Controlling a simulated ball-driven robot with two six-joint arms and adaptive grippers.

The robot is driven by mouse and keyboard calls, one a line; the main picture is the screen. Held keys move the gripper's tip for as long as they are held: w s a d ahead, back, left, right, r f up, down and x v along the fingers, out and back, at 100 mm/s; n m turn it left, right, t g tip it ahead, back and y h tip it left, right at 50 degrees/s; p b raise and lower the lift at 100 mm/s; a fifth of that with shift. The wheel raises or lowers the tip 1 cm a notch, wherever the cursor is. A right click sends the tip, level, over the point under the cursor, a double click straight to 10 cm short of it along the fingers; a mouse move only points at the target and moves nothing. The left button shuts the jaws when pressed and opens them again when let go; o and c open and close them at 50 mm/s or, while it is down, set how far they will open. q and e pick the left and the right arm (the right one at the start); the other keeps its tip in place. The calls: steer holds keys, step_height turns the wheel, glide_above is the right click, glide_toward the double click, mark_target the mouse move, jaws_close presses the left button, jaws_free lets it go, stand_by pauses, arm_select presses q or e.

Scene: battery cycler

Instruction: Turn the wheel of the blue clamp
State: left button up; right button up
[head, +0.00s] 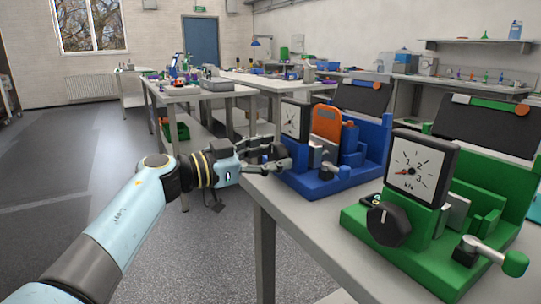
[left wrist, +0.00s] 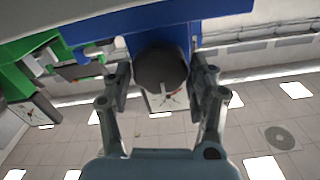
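The blue clamp (head: 322,184) stands on the near table with its white dial (head: 293,121) facing left. In the left wrist view, the round dark wheel (left wrist: 160,68) lies between the two fingers of my left gripper (left wrist: 162,84), one on each side. The fingers look open, with narrow gaps to the wheel's rim. The picture there is upside down, and the dial (left wrist: 172,100) shows beyond the wheel. My right gripper is in neither view.
A green clamp (head: 430,228) with a black wheel (head: 388,224) and a green-knobbed lever stands nearer on the same table (head: 290,213), to the right. A lever (head: 335,172) sticks out at the blue clamp's front. The floor left of the table is clear.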

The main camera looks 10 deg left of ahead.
arm_select(q)
steer(key=c, duration=0.7)
